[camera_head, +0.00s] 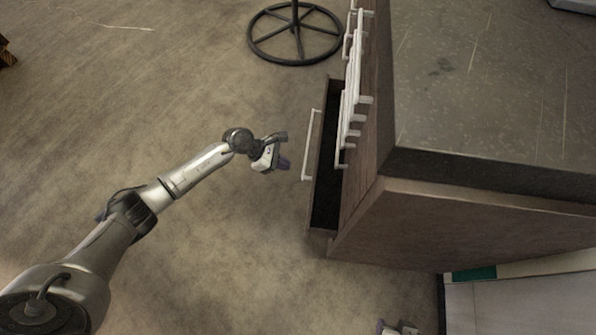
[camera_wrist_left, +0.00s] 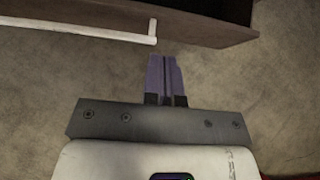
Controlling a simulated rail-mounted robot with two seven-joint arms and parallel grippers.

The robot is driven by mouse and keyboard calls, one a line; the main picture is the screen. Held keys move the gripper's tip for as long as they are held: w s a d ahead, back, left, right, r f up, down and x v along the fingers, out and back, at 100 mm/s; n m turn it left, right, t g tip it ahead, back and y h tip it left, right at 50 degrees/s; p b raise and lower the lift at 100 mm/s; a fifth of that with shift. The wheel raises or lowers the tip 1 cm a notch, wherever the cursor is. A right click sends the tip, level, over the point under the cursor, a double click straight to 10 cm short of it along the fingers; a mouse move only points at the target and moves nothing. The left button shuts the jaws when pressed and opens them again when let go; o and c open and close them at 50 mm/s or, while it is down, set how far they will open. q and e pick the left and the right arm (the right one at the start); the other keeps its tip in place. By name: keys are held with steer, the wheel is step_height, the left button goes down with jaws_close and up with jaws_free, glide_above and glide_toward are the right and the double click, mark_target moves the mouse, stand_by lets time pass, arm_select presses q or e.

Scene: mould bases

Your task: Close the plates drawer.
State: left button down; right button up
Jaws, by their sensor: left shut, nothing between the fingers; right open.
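The open drawer (camera_head: 322,165) sticks out to the left from the low part of the wooden cabinet, and its dark inside shows. Its white bar handle (camera_head: 309,146) runs along its front. My left gripper (camera_head: 285,162) is shut and empty, just left of the drawer front and apart from it. In the left wrist view, the closed purple fingers (camera_wrist_left: 163,66) point at the drawer front (camera_wrist_left: 205,32), beside the end of the handle (camera_wrist_left: 80,27). My right gripper (camera_head: 397,327) shows only partly at the bottom edge, open and away from the drawer.
The cabinet (camera_head: 450,220) has several more white handles (camera_head: 352,95) above the open drawer, and a dark stone top (camera_head: 490,80). A round black stand base (camera_head: 295,35) stands on the floor behind. The floor (camera_head: 200,90) left of the drawer is clear.

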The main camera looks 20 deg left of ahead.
arm_select(q)
steer(key=b+x, duration=0.3)
steer(key=x, duration=0.5)
steer(key=shift+f+b, duration=0.15)
steer(key=shift+b, duration=0.2)
steer(key=shift+w+d+f, duration=0.25)
steer(key=shift+d+f, duration=0.15)
arm_select(e)
step_height(320, 180, down, 4)
steer(key=shift+f, duration=0.25)
steer(key=shift+a+r, duration=0.1)
steer(key=shift+r, duration=0.05)
